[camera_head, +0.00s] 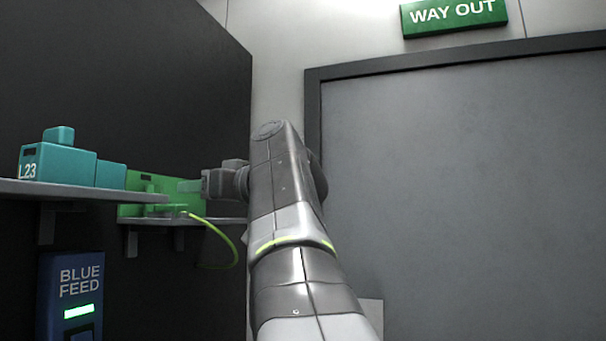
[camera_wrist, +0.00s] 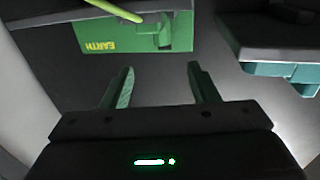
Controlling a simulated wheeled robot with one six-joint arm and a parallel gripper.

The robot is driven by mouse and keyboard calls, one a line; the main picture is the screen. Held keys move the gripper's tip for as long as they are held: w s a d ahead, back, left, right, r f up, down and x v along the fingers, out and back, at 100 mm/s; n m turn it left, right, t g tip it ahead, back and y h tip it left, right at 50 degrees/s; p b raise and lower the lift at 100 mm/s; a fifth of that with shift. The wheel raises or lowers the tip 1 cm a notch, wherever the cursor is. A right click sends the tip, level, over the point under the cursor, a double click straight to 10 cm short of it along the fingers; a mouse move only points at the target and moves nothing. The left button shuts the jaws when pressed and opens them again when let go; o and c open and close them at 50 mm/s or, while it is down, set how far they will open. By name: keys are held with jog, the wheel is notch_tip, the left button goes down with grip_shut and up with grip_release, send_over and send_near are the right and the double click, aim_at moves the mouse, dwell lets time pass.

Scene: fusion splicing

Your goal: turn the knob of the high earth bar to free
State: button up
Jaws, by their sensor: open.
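In the wrist view the panel (camera_wrist: 100,36) shows upside down, with the label EARTH. In the head view my gripper (camera_head: 188,186) is in front of the panel's right side.
A yellow-green cable (camera_head: 222,236) loops from the small shelf (camera_head: 180,221). A teal unit marked L23 (camera_head: 70,165) stands on a nearer shelf (camera_head: 80,192). A blue box marked BLUE FEED (camera_head: 80,275), with a lit green strip, is below. A grey door (camera_head: 460,190) is at right.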

jog(key=w+d+m+t+h+p, duration=0.2)
jog(key=w+d+m+t+h, duration=0.15)
jog(key=d+m+h, duration=0.55)
jog(key=s+d+r+m+t+h+p, duration=0.1)
jog(key=d+r+m+h, duration=0.3)
jog(key=d+h, duration=0.4)
jog(key=shift+d+r+m, duration=0.2)
jog(key=shift+r+m, duration=0.1)
jog(key=shift+r, duration=0.1)
jog(key=shift+f, duration=0.1)
dwell(0.5)
jog(key=a+f+n+g+y+b, duration=0.1)
jog(key=a+f+n+g+y, duration=0.1)
jog(key=a+f+n+y, duration=0.4)
jog(key=shift+w+a+f+n+y+b, duration=0.4)
jog(key=shift+a+n+y, duration=1.3)
jog(key=shift+a, duration=1.25)
jog(key=shift+r+m+y, duration=0.15)
jog(key=shift+m+y, duration=0.15)
